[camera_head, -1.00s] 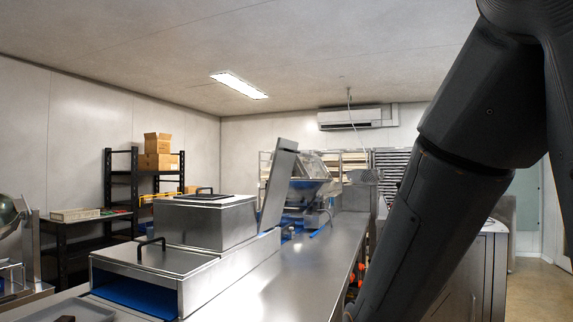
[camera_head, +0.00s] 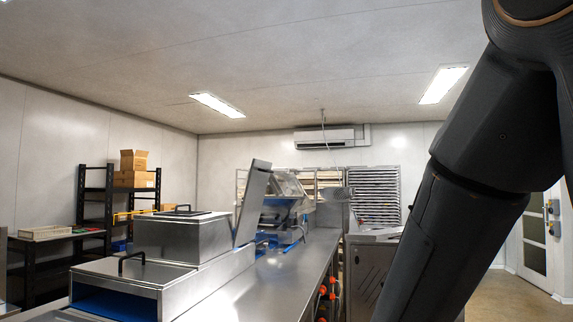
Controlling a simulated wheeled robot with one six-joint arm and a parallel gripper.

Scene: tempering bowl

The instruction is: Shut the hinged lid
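A hinged lid (camera_head: 252,203), a flat metal panel, stands raised and tilted slightly back at the right end of a row of metal boxes on the steel counter. Left of it, a taller metal box (camera_head: 180,240) has a closed lid with a dark handle. In front of that, a lower metal box (camera_head: 135,275) has a black handle on top and a blue opening in its front. My arm crosses the right side of the view, apart from the lid. My gripper is outside the frame.
The steel counter (camera_head: 285,270) runs away to the right of the boxes, mostly bare. A machine with blue parts (camera_head: 283,215) stands behind the lid. A black shelf (camera_head: 95,195) with cardboard boxes is at the left wall. Open floor lies at the right.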

